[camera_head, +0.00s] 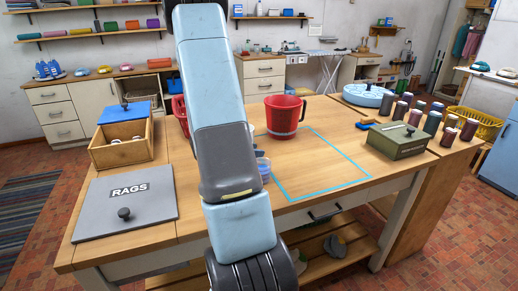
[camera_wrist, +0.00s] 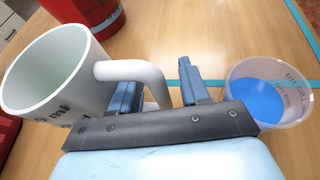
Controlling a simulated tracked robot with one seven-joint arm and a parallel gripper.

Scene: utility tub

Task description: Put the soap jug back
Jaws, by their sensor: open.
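A white jug (camera_wrist: 45,75) with a loop handle and dark "ml" lettering stands at the left in the wrist view. No word "soap" is readable on it. My gripper (camera_wrist: 156,92) is open, with its two blue-grey fingers apart. The outer part of the jug's handle shows between the fingers, close to the left one; I cannot tell if they touch. A blue tape outline (camera_head: 336,150) marks a bare rectangle on the wooden table.
A clear cup of blue stuff (camera_wrist: 268,92) stands close right of my gripper. A red bucket (camera_head: 284,117) stands behind. An open wooden box (camera_head: 118,150) and a grey RAGS lid (camera_head: 125,208) lie left. A green box (camera_head: 397,140) and several bottles are right. The taped area is mostly clear.

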